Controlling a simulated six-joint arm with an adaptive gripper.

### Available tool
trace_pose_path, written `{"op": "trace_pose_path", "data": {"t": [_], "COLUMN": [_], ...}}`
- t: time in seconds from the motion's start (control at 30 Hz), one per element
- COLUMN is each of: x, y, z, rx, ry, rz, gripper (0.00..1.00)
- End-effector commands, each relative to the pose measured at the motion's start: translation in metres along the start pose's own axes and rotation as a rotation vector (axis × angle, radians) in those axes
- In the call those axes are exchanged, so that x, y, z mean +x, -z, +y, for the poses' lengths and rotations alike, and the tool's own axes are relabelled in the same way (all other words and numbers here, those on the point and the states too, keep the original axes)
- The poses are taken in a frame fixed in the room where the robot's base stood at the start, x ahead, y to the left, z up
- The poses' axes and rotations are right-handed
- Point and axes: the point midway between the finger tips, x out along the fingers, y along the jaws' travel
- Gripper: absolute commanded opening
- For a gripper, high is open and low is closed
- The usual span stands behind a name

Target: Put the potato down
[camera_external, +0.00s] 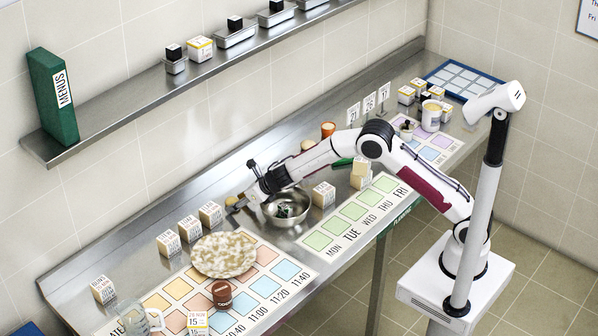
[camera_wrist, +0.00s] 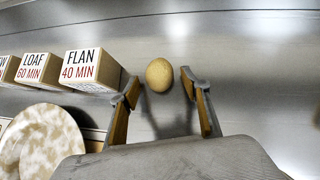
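The potato (camera_wrist: 159,74), a small tan oval, shows in the wrist view between the fingertips of my gripper (camera_wrist: 161,87). A strip of grey counter shows on each side of it, so the fingers are open and apart from it. It appears to rest on the steel counter. In the external view my gripper (camera_external: 240,205) is low over the counter, left of the steel bowl (camera_external: 272,213). The potato is small and hard to tell from the fingertips there.
Boxes labelled FLAN (camera_wrist: 92,70) and LOAF (camera_wrist: 38,69) stand left of my gripper. A round speckled plate (camera_external: 224,254) lies nearer the front, on a mat of coloured squares. A brown pot (camera_external: 222,294) and a glass jug (camera_external: 137,319) stand at front left. Bare counter lies behind the potato.

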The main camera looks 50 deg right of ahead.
Motion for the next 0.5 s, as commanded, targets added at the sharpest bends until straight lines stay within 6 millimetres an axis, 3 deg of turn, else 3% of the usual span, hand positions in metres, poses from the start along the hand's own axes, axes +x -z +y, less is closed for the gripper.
{"op": "trace_pose_path", "data": {"t": [0.5], "x": [-0.002], "y": [-0.0022], "z": [0.0], "rx": [0.001], "ry": [0.0], "rz": [-0.001], "gripper": [0.46]}}
